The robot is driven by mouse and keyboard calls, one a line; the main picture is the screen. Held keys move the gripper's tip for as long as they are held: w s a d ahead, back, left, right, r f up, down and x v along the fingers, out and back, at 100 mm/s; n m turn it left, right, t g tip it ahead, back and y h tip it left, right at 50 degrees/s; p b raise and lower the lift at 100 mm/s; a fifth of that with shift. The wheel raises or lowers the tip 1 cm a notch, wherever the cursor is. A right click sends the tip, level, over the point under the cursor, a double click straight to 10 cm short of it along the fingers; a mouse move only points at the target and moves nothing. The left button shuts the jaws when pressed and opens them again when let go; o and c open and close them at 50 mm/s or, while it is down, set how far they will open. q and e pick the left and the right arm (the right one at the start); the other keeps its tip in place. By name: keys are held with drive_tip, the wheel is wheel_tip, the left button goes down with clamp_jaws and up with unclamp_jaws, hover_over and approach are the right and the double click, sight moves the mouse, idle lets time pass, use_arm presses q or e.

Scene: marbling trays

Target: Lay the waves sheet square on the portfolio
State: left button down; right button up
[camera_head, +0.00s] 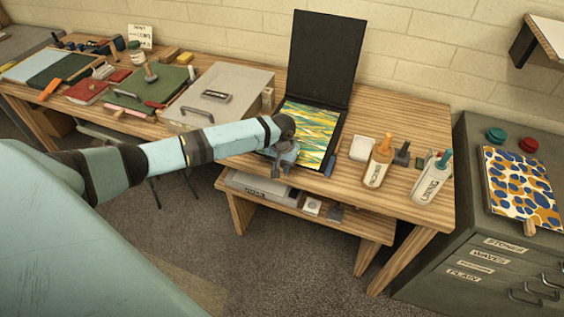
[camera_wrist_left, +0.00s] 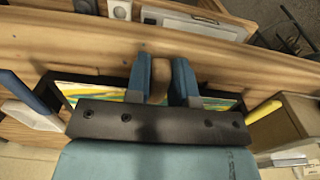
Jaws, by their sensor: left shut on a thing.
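The waves sheet (camera_head: 308,122), with yellow, green and blue streaks, is over the lower leaf of the open black portfolio (camera_head: 327,52), whose lid stands up at the back. Black border shows around the sheet, mostly at the right. My left gripper (camera_head: 283,165) is at the sheet's front edge. In the left wrist view its blue fingers (camera_wrist_left: 161,80) are shut on a small tan tab at that edge. The sheet (camera_wrist_left: 85,92) and the portfolio (camera_wrist_left: 48,88) show on both sides of the fingers. I cannot tell whether the sheet touches the portfolio. My right gripper is in neither view.
A grey case (camera_head: 237,82) stands left of the portfolio. To the right are a white dish (camera_head: 361,148), an orange-topped bottle (camera_head: 377,165) and a white bottle (camera_head: 430,182). A patterned sheet (camera_head: 520,185) lies on the grey cabinet (camera_head: 450,215).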

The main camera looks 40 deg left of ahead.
use_arm(q)
drive_tip(key=shift+f, duration=0.25)
drive_tip(key=shift+c, duration=2.1)
unclamp_jaws()
drive_tip(key=shift+r, duration=0.1)
